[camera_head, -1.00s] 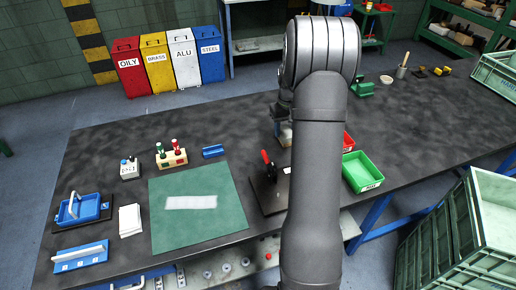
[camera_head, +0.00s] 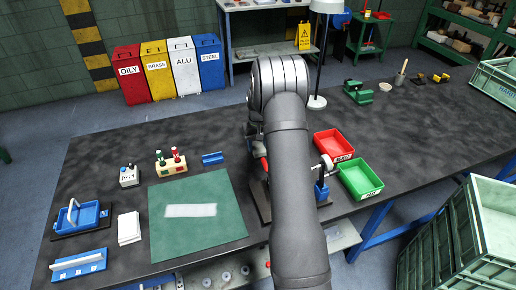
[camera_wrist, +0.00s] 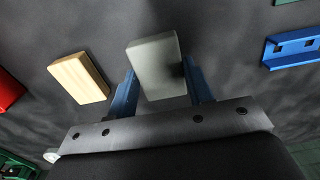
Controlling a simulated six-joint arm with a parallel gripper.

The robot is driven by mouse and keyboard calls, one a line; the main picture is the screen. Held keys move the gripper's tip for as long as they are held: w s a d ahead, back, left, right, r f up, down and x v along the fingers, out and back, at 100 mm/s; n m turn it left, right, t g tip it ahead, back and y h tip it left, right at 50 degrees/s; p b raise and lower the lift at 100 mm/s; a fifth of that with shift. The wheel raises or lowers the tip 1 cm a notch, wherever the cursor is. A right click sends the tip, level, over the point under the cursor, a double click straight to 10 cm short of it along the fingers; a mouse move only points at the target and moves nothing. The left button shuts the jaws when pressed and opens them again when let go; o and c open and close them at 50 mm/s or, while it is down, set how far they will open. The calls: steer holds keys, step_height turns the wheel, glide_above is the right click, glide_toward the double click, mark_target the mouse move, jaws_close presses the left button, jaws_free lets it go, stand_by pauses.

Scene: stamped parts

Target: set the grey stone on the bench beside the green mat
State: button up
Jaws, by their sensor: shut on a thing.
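The grey stone (camera_wrist: 155,66) is a flat block between the blue fingers of my gripper (camera_wrist: 162,86) in the wrist view. My gripper is shut on it, with a finger on either side. The dark bench top shows behind it; I cannot tell how high the stone is above it. In the head view my own arm hides the stone and the fingers. The green mat (camera_head: 198,238) lies flat on the bench (camera_head: 110,165), left of my arm, with a pale rectangle marked on it.
A wooden block (camera_wrist: 79,78) lies left of the stone in the wrist view. A blue bracket (camera_head: 212,158) lies behind the mat, near a block with coloured-handled tools (camera_head: 171,162). Red (camera_head: 333,144) and green (camera_head: 360,178) trays stand right of my arm.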

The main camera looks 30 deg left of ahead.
steer(key=shift+f, duration=0.9)
steer(key=o, duration=1.1)
steer(key=shift+f, duration=0.15)
step_height(320, 180, up, 12)
steer(key=shift+r, duration=0.15)
steer(key=shift+f, duration=4.4)
